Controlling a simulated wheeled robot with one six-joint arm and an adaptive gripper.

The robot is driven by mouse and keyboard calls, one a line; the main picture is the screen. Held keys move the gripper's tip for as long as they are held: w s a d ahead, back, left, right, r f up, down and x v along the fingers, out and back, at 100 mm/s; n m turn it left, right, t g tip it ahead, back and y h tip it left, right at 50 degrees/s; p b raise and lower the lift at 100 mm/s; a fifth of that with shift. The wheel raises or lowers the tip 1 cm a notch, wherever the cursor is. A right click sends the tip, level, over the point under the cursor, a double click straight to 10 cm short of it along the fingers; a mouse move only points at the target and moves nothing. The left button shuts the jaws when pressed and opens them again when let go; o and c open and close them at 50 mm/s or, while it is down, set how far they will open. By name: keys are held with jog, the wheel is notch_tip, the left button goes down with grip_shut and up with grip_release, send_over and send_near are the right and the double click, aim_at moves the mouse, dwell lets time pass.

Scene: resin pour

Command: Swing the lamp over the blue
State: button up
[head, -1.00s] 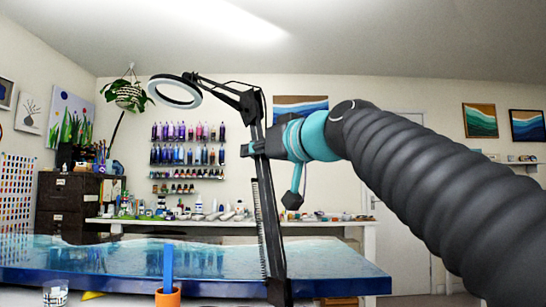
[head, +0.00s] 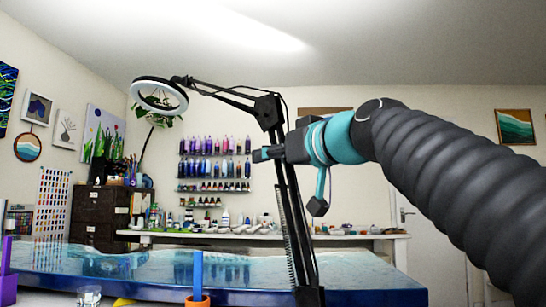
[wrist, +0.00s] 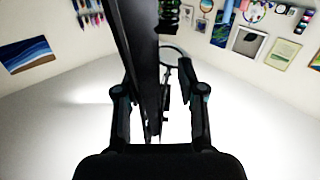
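The lamp has a white ring head (head: 181,104) on a black jointed arm (head: 232,97) with a slanting post below. Its ring hangs at the upper left in the head view, above the left part of the blue resin slab (head: 365,297). My gripper (head: 263,154) is at the upper part of the post. In the wrist view my gripper (wrist: 160,75) has its fingers spread, with the black post (wrist: 147,70) between them. The post lies nearer the left finger, and a gap shows beside the right finger. I cannot tell whether the left finger touches it.
An orange cup (head: 198,300) with a blue stick, a clear cup (head: 88,296) and a purple cup (head: 8,288) stand in front. Behind are a workbench (head: 360,237), bottle shelves and a dark drawer cabinet (head: 100,212). A hanging plant is behind the ring.

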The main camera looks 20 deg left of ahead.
jog(key=shift+d, duration=0.1)
jog(key=v, duration=1.1)
jog(key=shift+s+d, duration=0.25)
jog(key=shift+d, duration=0.05)
